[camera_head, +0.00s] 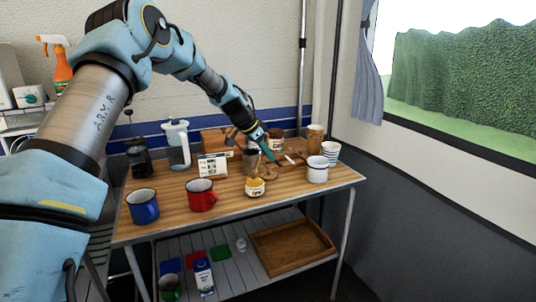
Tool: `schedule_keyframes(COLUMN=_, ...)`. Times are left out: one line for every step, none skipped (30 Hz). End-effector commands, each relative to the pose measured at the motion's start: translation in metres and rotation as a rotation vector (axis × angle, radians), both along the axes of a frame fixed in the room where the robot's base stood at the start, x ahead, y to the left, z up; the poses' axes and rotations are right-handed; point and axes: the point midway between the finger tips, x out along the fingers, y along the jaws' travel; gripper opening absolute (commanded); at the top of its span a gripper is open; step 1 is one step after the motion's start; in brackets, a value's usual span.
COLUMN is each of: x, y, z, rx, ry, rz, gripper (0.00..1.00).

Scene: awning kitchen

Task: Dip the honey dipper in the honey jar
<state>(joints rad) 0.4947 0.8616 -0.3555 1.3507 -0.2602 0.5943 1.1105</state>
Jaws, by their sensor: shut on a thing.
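My gripper (270,156) is over the back right part of the wooden table and points down and to the right. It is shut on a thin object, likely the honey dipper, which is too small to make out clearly. A small white pot with yellow contents and dark lettering (255,188), possibly the honey jar, stands near the table's front, below and left of my gripper. A brownish glass jar (251,161) stands just left of the gripper. Which one is the honey jar I cannot tell for sure.
A striped cup (330,153) is at the right end. A water pitcher (178,146) and a small white box (212,166) stand behind. A wooden tray (293,246) is on the lower shelf.

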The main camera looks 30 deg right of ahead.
Motion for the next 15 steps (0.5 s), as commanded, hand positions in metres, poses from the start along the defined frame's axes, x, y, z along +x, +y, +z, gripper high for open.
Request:
schedule_keyframes(x=0.0, y=0.0001, z=-0.0012, rx=0.0, ry=0.0, rz=0.0, gripper=0.0)
schedule_keyframes(x=0.0, y=0.0001, z=-0.0016, rx=0.0, ry=0.0, rz=0.0, gripper=0.0)
schedule_keyframes(x=0.0, y=0.0, z=-0.002, rx=0.0, ry=0.0, rz=0.0, gripper=0.0)
schedule_keyframes(x=0.0, y=0.0, z=-0.0024, rx=0.0, ry=0.0, rz=0.0, gripper=0.0)
schedule_keyframes(x=0.0, y=0.0001, z=-0.0027, rx=0.0, ry=0.0, rz=0.0, gripper=0.0)
schedule_keyframes(x=0.0, y=0.0001, z=-0.0031, rx=0.0, ry=0.0, rz=0.0, gripper=0.0)
schedule_keyframes(x=0.0, y=0.0001, z=-0.0035, rx=0.0, ry=0.0, rz=0.0, gripper=0.0)
schedule_keyframes(x=-0.0001, y=0.0001, z=-0.0038, rx=0.0, ry=0.0, rz=0.0, gripper=0.0)
schedule_keyframes(x=0.0, y=0.0, z=-0.0043, rx=0.0, ry=0.0, rz=0.0, gripper=0.0)
schedule_keyframes(x=0.0, y=0.0001, z=-0.0046, rx=0.0, ry=0.0, rz=0.0, gripper=0.0)
schedule_keyframes(x=0.0, y=0.0001, z=-0.005, rx=0.0, ry=0.0, rz=0.0, gripper=0.0)
schedule_keyframes(x=0.0, y=0.0, z=-0.0054, rx=0.0, ry=0.0, rz=0.0, gripper=0.0)
schedule_keyframes(x=0.0, y=0.0, z=-0.0058, rx=0.0, ry=0.0, rz=0.0, gripper=0.0)
schedule_keyframes(x=-0.0001, y=0.0, z=-0.0062, rx=0.0, ry=0.0, rz=0.0, gripper=0.0)
schedule_keyframes(x=-0.0001, y=0.0, z=-0.0066, rx=0.0, ry=0.0, rz=0.0, gripper=0.0)
